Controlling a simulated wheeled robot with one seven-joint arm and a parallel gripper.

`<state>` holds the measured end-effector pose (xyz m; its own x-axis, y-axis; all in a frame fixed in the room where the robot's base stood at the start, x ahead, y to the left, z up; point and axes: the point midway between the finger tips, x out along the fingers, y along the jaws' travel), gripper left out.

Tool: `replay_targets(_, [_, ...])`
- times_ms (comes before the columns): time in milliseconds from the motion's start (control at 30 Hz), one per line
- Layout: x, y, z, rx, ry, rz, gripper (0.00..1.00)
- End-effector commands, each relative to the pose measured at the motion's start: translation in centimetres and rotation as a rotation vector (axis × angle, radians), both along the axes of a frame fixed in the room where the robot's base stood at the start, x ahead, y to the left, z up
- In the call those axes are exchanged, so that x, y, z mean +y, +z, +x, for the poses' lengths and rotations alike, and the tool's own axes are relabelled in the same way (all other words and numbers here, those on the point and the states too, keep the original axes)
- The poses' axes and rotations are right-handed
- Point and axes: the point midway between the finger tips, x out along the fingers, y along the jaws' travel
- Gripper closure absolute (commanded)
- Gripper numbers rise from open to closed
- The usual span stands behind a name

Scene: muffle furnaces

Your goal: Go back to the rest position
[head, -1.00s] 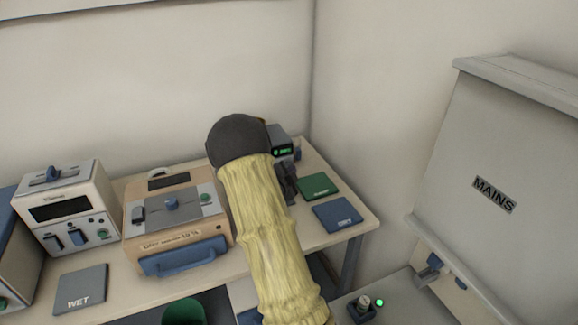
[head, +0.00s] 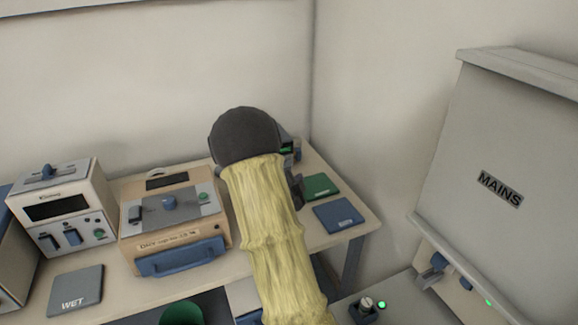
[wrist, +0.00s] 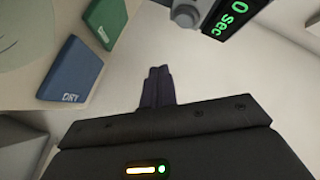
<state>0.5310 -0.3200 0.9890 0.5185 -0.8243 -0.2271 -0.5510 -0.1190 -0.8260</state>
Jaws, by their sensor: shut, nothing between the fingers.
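My gripper (wrist: 158,72) shows in the wrist view with its two dark fingers together and nothing between them. It is above the pale bench top, beside a device with a green display (wrist: 232,14) and the green and blue pads. In the head view my arm in its yellow sleeve reaches over the bench. Its dark rounded wrist hides most of the display device (head: 285,142), and only a bit of the gripper shows at its right side.
The blue pad (head: 339,217) and green pad (head: 319,187) lie at the bench's right end. A tan box furnace (head: 135,235), a white unit (head: 62,225) and a grey WET pad (head: 75,290) stand left. A MAINS cabinet (head: 500,150) is at right.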

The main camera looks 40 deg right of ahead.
Motion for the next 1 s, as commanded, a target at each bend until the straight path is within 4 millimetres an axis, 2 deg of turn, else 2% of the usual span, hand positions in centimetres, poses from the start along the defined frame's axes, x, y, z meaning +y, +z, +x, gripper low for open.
replay_targets(767, [0.4,0.2,0.2,0.011,0.012,0.007,1.00])
replay_targets(867, [1.9,0.6,0.6,0.065,0.069,0.035,1.00])
replay_targets(967, [5.2,1.1,1.0,0.177,0.189,0.080,1.00])
replay_targets(1000, [7.0,1.4,1.1,0.237,0.254,0.098,1.00])
